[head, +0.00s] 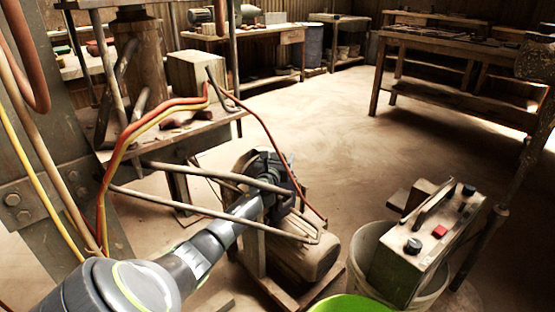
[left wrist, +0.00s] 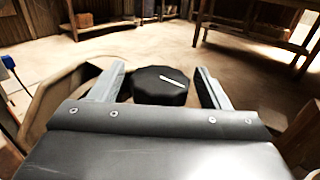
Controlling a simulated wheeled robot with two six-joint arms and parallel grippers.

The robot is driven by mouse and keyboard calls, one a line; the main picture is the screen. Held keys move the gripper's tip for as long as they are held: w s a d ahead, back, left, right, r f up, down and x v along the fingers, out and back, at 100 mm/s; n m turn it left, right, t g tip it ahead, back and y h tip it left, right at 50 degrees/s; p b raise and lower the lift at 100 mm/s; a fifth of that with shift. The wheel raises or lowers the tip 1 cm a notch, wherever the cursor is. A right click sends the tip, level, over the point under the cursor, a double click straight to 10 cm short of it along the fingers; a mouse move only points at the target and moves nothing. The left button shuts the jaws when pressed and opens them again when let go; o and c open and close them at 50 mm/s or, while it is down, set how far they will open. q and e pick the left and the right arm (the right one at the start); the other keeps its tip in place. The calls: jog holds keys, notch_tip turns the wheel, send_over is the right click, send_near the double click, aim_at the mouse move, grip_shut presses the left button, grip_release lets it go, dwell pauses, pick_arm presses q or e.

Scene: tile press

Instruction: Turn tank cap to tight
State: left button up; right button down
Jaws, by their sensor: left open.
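The tank cap (left wrist: 158,90) is a black, round, faceted knob with a white mark on top, in the middle of the left wrist view. The mark slants down to the right. My left gripper (left wrist: 160,76) is open, with one grey finger on each side of the cap. Small gaps seem to show between fingers and cap, and I cannot tell if either touches. In the head view my left gripper (head: 275,172) is over the motor unit (head: 305,255), inside a bent metal pipe frame; the cap is hidden there. My right gripper is not in view.
Metal pipes (head: 215,174) and red and yellow hoses (head: 150,122) run close around my left arm. A green rim (head: 352,304) shows at the bottom. Open floor lies beyond.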

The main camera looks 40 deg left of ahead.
pick_arm(q)
jog(key=shift+c, duration=0.3)
jog(key=c, duration=0.9)
